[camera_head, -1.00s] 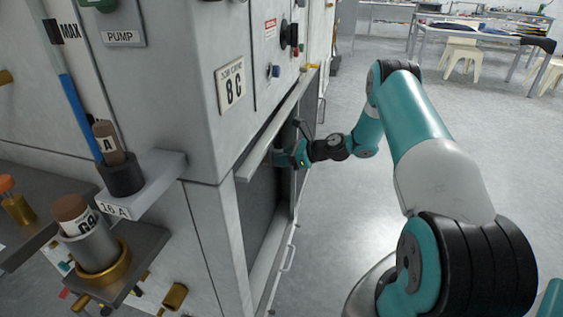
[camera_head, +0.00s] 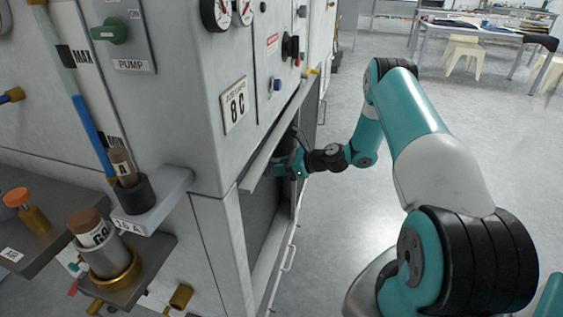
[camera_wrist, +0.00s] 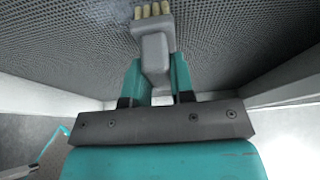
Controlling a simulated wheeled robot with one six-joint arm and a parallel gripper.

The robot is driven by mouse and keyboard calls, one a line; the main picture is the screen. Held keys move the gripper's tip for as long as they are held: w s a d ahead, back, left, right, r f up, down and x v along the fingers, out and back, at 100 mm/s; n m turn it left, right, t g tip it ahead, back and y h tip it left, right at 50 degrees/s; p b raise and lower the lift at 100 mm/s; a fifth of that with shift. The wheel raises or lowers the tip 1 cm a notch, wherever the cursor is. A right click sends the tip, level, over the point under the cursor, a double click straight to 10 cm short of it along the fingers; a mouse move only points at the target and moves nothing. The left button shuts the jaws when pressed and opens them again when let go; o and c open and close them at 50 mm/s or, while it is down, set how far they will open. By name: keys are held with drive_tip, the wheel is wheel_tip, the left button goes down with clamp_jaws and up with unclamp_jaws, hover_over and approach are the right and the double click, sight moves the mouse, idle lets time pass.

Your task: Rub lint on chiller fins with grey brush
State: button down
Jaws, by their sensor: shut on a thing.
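In the wrist view my gripper (camera_wrist: 153,80) is shut on the grey handle of the brush (camera_wrist: 153,45). The brush's pale bristles (camera_wrist: 153,11) point away from me, over the dark mesh of the chiller fins (camera_wrist: 225,40). In the head view my gripper (camera_head: 278,165) is inside the cabinet opening, in front of the dark fin panel (camera_head: 258,220). The brush is hidden there.
The cabinet (camera_head: 215,215) has a ledge (camera_head: 275,140) above the opening. A pump switch (camera_head: 110,31), a holder (camera_head: 130,195) and a shelf (camera_head: 150,265) with a brown-capped cylinder (camera_head: 92,230) are at left. Open floor (camera_head: 330,240) lies right of the cabinet.

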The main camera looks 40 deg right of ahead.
drive_tip(key=shift+s+a+r+p, duration=0.85)
drive_tip(key=shift+s+a+p, duration=1.25)
drive_tip(key=shift+a, duration=0.4)
drive_tip(key=shift+w+d+b, duration=0.75)
drive_tip(key=shift+w+d, duration=0.45)
drive_tip(key=shift+d, duration=0.2)
drive_tip(key=shift+w+d+b, duration=0.75)
drive_tip(key=shift+w+d, duration=0.45)
drive_tip(key=shift+d, duration=0.2)
drive_tip(key=w+d+b, duration=0.1)
drive_tip(key=w+d, duration=0.1)
drive_tip(key=d, duration=0.1)
drive_tip(key=shift+b, duration=0.4)
drive_tip(key=s+d+p, duration=0.1)
drive_tip(key=s+d, duration=0.2)
drive_tip(key=s, duration=0.1)
drive_tip(key=shift+s+d, duration=0.3)
drive_tip(key=shift+s, duration=0.1)
